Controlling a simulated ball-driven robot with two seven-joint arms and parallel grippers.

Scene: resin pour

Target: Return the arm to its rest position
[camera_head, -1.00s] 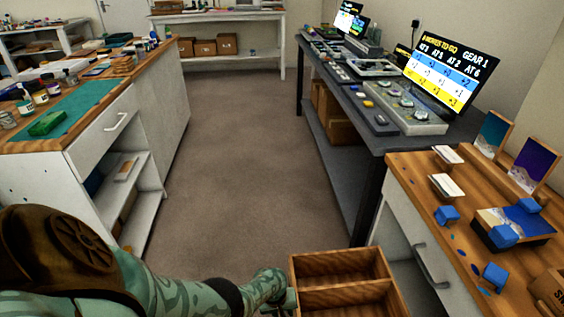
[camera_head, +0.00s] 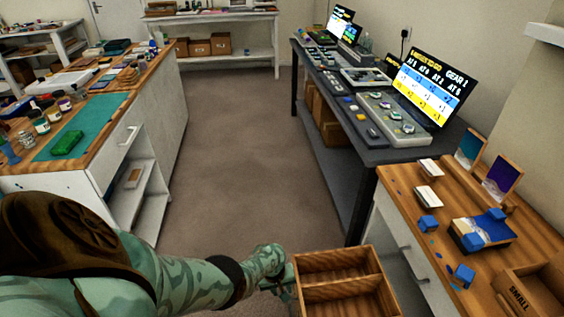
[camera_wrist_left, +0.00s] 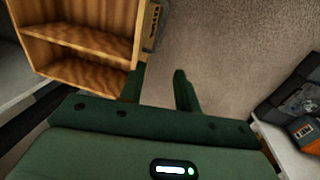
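My left arm comes in from the lower left in the head view, in green patterned covering. Its gripper (camera_head: 287,287) is beside the left side of a wooden two-compartment drawer (camera_head: 345,290). In the left wrist view my left gripper (camera_wrist_left: 158,84) has its two dark green fingers apart, with floor showing between them. The drawer (camera_wrist_left: 85,30) is at the upper left there, close to the left finger; whether they touch is unclear. A handle (camera_wrist_left: 153,25) on the drawer's front lies just beyond the finger gap. My right gripper is not in view.
The right wooden bench (camera_head: 400,190) holds blue blocks, a resin piece (camera_head: 482,232) and a cardboard box (camera_head: 535,290). A dark table (camera_head: 350,140) with screens stands behind it. A left bench (camera_head: 100,110) holds jars and a green mat. The floor (camera_head: 230,150) between is clear.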

